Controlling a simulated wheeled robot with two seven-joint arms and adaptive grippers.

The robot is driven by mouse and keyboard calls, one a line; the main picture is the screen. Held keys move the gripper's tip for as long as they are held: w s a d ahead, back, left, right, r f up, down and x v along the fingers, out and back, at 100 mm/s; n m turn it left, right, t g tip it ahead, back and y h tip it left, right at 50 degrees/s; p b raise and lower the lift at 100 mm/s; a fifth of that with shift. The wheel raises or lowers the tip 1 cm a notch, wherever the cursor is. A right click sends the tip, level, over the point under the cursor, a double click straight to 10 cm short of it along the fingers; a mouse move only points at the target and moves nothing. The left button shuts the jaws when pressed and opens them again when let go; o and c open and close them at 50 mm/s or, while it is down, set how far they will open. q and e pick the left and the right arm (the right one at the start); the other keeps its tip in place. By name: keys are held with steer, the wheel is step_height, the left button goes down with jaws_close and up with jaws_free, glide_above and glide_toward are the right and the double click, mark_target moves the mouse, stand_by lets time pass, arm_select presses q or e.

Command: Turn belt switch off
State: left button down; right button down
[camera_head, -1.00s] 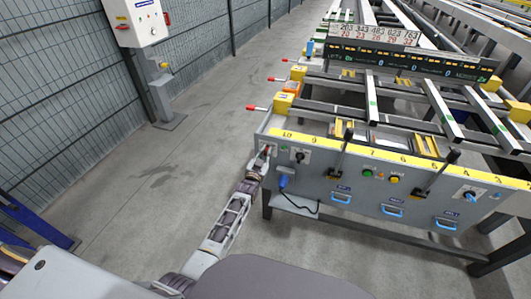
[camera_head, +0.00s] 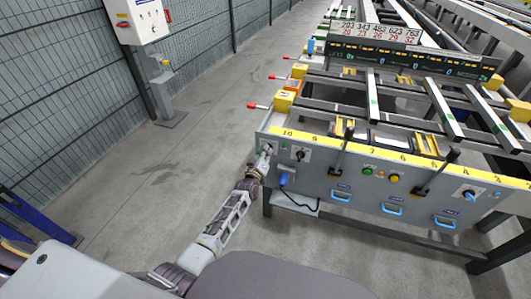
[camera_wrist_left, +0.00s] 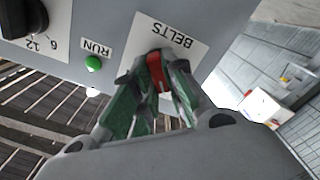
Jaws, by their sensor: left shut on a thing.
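The belt switch (camera_wrist_left: 155,70) has a red handle and sits on a white plate marked BELTS (camera_wrist_left: 178,38), on the grey front panel. My left gripper (camera_wrist_left: 158,82) is shut on that red handle, with a green-padded finger on each side. The fingers hide part of the handle. In the head view my left gripper (camera_head: 266,154) is at the panel's left end, and the switch is mostly hidden behind it. A green RUN lamp (camera_wrist_left: 93,63) is beside the plate. My right gripper is not in view.
A black selector knob (camera_wrist_left: 24,17) is near the RUN lamp. A blue plug (camera_head: 284,180) with a black cable is just below my gripper. Levers, buttons and blue handles (camera_head: 392,209) line the panel to the right.

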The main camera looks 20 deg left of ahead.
arm_select(q)
steer(key=shift+f+n, duration=0.1)
steer(key=shift+n, duration=0.4)
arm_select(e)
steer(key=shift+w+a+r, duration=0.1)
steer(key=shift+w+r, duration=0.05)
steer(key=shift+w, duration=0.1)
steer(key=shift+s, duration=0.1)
arm_select(q)
steer(key=c, duration=1.5)
jaws_free()
steer(key=shift+o, duration=0.2)
steer(key=s, duration=1.2)
steer(key=shift+a, duration=0.25)
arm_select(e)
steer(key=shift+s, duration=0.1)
